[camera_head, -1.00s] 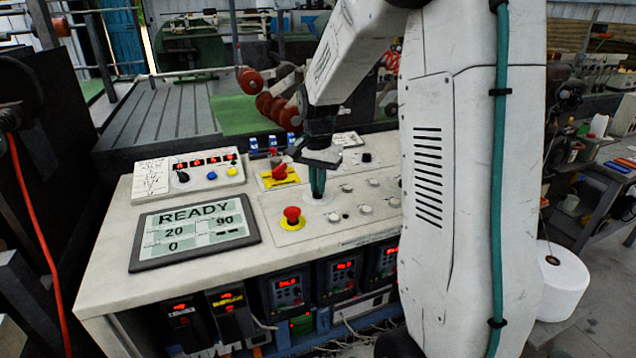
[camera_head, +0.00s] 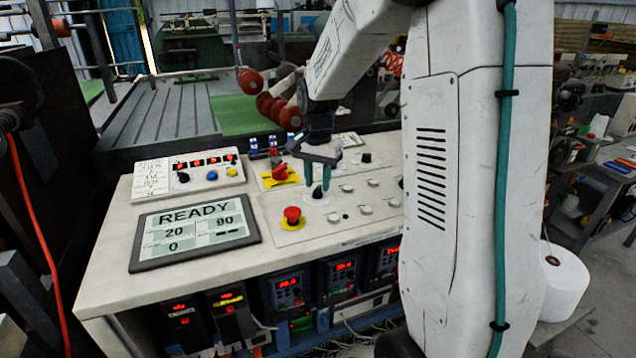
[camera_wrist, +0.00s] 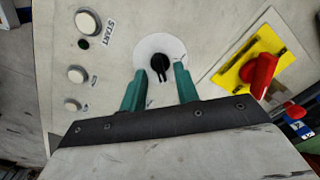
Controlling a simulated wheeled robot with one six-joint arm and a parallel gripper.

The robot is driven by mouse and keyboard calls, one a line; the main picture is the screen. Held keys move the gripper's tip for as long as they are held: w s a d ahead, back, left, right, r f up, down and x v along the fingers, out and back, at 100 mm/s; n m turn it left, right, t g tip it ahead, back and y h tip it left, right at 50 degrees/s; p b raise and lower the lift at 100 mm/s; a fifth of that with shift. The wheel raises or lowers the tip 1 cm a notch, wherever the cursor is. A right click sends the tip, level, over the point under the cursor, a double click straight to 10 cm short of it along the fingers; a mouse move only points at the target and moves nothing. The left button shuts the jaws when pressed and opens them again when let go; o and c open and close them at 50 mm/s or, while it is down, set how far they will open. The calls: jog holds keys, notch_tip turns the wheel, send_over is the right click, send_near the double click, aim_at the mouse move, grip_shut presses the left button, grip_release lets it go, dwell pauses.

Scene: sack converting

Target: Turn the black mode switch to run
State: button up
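The black mode switch (camera_wrist: 159,64) sits on a round pale plate in the wrist view, its knob between and just beyond my fingertips. In the head view the black knob (camera_head: 317,192) stands on the console below my gripper. My gripper (camera_head: 316,183) is open, its two green fingers apart on either side of the knob. It also shows in the wrist view (camera_wrist: 160,82), where a gap is visible between each finger and the knob. The switch's position labels cannot be read.
A red rotary handle on a yellow plate (camera_wrist: 238,72) is close beside the switch. A red emergency button (camera_head: 292,215) stands in front. White buttons (camera_head: 347,188) lie to the right. A display reading READY (camera_head: 194,231) and a small control box (camera_head: 188,174) are at left.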

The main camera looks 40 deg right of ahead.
aim_at(318, 188)
notch_tip(318, 188, up, 7)
jog(key=shift+f, duration=0.2)
dwell(0.6)
jog(key=shift+s+f+n, duration=0.15)
jog(key=shift+n, duration=0.25)
jog(key=s+a+r+n, duration=0.1)
jog(key=s+a+n, duration=0.3)
jog(key=s, duration=0.5)
jog(key=s+a+r+n+t, duration=0.1)
jog(key=s+a+n, duration=0.2)
jog(key=s+a, duration=0.4)
jog(key=s+a+n, duration=0.4)
jog(key=s+a, duration=0.1)
jog(key=s, duration=0.6)
jog(key=shift+a+r+n, duration=0.25)
jog(key=shift+r+n, duration=0.05)
jog(key=shift+r, duration=0.1)
jog(key=shift+s, duration=0.1)
